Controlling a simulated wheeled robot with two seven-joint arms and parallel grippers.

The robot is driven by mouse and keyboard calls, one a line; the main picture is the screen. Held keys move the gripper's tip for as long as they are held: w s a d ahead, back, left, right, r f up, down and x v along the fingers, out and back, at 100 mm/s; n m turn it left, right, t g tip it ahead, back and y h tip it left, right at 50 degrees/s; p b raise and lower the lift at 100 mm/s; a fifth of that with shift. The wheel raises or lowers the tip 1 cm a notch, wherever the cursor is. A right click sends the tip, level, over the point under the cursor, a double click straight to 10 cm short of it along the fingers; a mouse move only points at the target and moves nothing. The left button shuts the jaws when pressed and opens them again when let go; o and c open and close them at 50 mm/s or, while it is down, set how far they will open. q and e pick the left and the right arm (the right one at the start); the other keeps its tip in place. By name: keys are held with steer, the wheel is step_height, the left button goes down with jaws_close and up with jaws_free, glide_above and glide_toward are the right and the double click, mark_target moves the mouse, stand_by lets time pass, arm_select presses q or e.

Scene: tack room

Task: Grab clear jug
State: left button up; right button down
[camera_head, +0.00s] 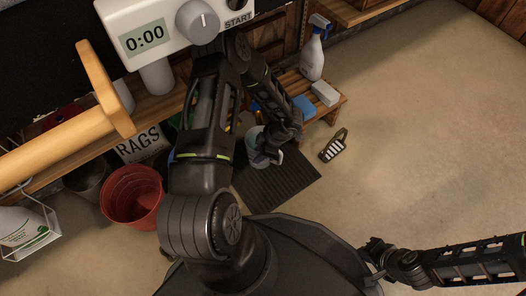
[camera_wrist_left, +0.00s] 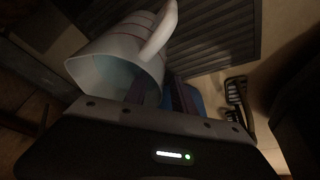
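The clear jug (camera_wrist_left: 112,52) is a pale, see-through vessel with a handle. In the left wrist view it is tilted in the picture, its open mouth towards the camera. In the head view the jug (camera_head: 252,143) shows partly beside the black ribbed mat, mostly covered by my left gripper (camera_head: 267,160). In the left wrist view the fingers of my left gripper (camera_wrist_left: 163,95) are at the jug's rim, below the handle. They look a little apart, but I cannot tell whether they press on the jug's wall. My right arm runs out at the lower right; its gripper is out of view.
A low wooden bench (camera_head: 334,105) holds a spray bottle (camera_head: 313,55), a blue sponge (camera_head: 303,105) and a white block (camera_head: 325,93). A brush (camera_head: 334,146) lies on the floor beside the ribbed mat (camera_head: 290,187). A red bucket (camera_head: 132,196) stands left. Floor at right is clear.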

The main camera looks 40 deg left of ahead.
arm_select(q)
steer(key=shift+c, duration=0.3)
jaws_close()
stand_by(1.1)
